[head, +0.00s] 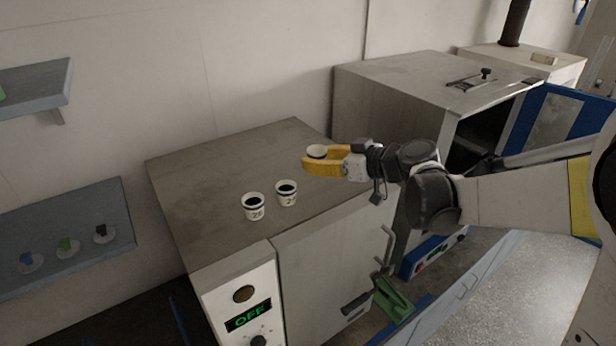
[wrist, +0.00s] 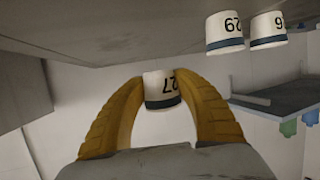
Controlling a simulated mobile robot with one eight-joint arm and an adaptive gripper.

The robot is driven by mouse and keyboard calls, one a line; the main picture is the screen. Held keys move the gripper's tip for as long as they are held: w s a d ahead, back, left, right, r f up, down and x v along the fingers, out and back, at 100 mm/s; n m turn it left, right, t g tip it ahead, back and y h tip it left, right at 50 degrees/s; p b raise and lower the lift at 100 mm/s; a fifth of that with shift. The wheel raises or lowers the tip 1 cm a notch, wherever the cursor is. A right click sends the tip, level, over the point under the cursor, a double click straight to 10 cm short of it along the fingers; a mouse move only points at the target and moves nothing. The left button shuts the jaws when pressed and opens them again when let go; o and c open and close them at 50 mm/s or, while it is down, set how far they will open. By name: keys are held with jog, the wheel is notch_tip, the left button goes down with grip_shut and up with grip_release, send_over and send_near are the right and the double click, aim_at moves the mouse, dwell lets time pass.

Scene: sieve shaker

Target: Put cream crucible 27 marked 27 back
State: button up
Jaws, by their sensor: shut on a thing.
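Cream crucible 27 (wrist: 162,90) is in the jaws of my gripper (wrist: 158,92), which are shut on its sides. In the wrist view, which is upside down, its mark 27 and dark band face me. In the head view the crucible (head: 317,151) shows its rim above the yellow fingers of my gripper (head: 308,162), over the back right part of the grey oven top (head: 215,175). I cannot tell whether its base touches the top. Its lower part is hidden there by the fingers.
Crucible 26 (head: 254,206) and crucible 29 (head: 286,193) stand upright, side by side, near the oven top's front edge, left of my gripper. The oven top's back and left are clear. A second grey furnace (head: 400,85) stands to the right. Wall shelves (head: 60,225) are at left.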

aim_at(309, 188)
jog(key=shift+s+a+f, duration=0.4)
jog(key=shift+a+f, duration=0.2)
jog(key=shift+a, duration=0.25)
jog(key=shift+s+f, duration=0.15)
jog(key=shift+f, duration=0.15)
jog(key=f, duration=0.3)
jog(key=shift+w+f, duration=0.2)
jog(key=shift+f, duration=0.15)
jog(key=shift+s+r, duration=0.1)
jog(key=shift+s, duration=0.1)
jog(key=o, duration=1.2)
jog(key=shift+w+f, duration=0.1)
jog(key=shift+f, duration=0.1)
jog(key=shift+r, duration=0.2)
